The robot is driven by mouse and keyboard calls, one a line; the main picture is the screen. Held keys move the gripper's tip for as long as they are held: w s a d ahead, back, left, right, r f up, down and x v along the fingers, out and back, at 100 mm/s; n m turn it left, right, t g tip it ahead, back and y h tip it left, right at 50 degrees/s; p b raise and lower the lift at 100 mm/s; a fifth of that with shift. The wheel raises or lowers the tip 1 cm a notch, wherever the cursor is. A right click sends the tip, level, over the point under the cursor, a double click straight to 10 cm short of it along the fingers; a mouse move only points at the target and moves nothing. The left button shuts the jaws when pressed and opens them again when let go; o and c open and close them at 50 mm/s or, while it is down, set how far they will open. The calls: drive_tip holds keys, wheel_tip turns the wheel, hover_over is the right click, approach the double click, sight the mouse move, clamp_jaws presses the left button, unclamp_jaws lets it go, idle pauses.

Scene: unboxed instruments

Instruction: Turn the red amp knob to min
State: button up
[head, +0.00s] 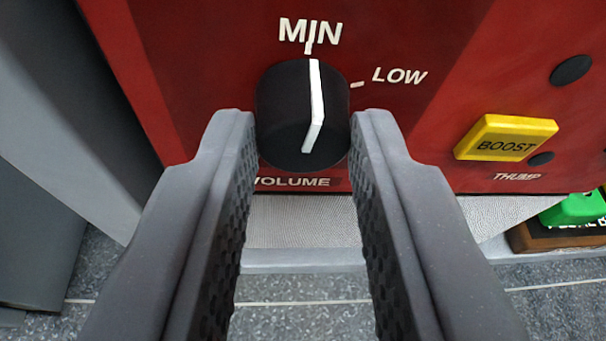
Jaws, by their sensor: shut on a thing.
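The red amp (215,60) fills the upper part of the head view. Its black volume knob (280,105) sits in the middle of the panel, with a white pointer line on it. The line points up, at or very close to the MIN mark (309,42); the LOW mark (357,85) is to its right. My gripper (302,135) comes from below, with one finger on the left side of the knob and one on the right. It is shut on the knob. The knob's lower sides are partly hidden by the fingertips.
A yellow BOOST button (505,138) is on the panel to the right, above the word THUMP. A green thing (575,209) on a dark block stands at the lower right. Grey surfaces (60,110) flank the amp on the left. Grey speckled floor (300,318) shows below.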

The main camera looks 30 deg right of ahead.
drive_tip(key=shift+f+n, duration=0.15)
drive_tip(key=shift+n, duration=0.25)
drive_tip(key=shift+h, duration=0.3)
drive_tip(key=o, duration=0.9)
drive_tip(key=shift+o, duration=0.5)
drive_tip(key=p+v, duration=0.3)
drive_tip(key=v, duration=1)
drive_tip(key=shift+s+a+r, duration=0.2)
drive_tip(key=shift+s+r, duration=0.05)
drive_tip(key=shift+f, duration=0.1)
